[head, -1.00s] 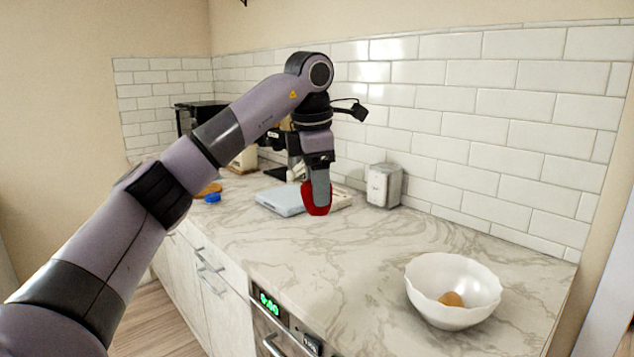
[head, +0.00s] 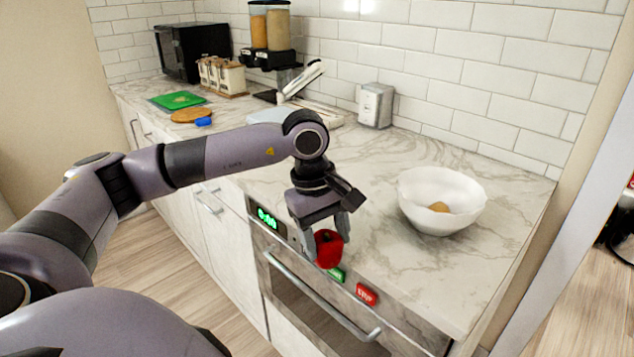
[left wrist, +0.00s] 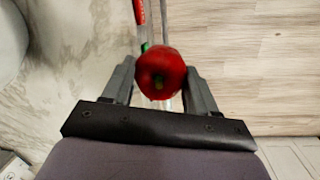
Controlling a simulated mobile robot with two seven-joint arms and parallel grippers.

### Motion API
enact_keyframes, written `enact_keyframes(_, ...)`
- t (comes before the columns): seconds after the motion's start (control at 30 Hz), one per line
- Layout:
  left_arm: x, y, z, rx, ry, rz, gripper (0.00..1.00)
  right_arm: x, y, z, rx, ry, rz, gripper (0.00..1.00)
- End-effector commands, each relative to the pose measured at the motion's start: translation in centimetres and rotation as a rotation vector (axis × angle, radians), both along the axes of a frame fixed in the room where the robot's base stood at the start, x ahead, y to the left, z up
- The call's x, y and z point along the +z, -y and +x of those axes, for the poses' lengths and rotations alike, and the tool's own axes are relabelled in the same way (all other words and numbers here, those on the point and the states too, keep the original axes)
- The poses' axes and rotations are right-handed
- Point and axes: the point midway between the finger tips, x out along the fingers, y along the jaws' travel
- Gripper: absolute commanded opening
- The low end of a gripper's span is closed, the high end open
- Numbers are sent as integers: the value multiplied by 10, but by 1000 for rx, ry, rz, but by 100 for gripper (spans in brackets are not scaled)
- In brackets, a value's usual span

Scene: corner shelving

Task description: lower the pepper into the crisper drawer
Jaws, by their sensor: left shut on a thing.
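The red pepper (head: 328,248) is held between the fingers of my left gripper (head: 324,240), in front of the oven's upper front edge in the head view. The crisper drawer is not in view. My right gripper is not in view.
A built-in oven (head: 318,314) with a bar handle and green and red buttons lies below the pepper. A white bowl (head: 415,212) with a brown item stands on the marble counter (head: 400,150). Wood floor is clear at left.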

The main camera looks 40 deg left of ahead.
Motion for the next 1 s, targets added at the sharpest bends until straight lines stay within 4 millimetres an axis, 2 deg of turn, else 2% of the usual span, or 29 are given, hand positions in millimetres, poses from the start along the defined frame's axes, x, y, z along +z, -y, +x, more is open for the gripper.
enact_keyframes(0.03, -14, 8, -5, -80, -5, -2, 29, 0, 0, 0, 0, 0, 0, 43)
enact_keyframes(0.4, -103, 59, -34, -663, -3, -3, 29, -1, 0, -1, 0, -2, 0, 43)
enact_keyframes(0.7, -168, 95, -56, -1097, -1, -3, 29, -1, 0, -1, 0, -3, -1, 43)
enact_keyframes(0.8, -185, 105, -61, -1213, 1, -2, 29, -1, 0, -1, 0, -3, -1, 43)
enact_keyframes(1.0, -182, 105, -60, -1202, 5, -2, 29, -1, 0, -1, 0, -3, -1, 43)
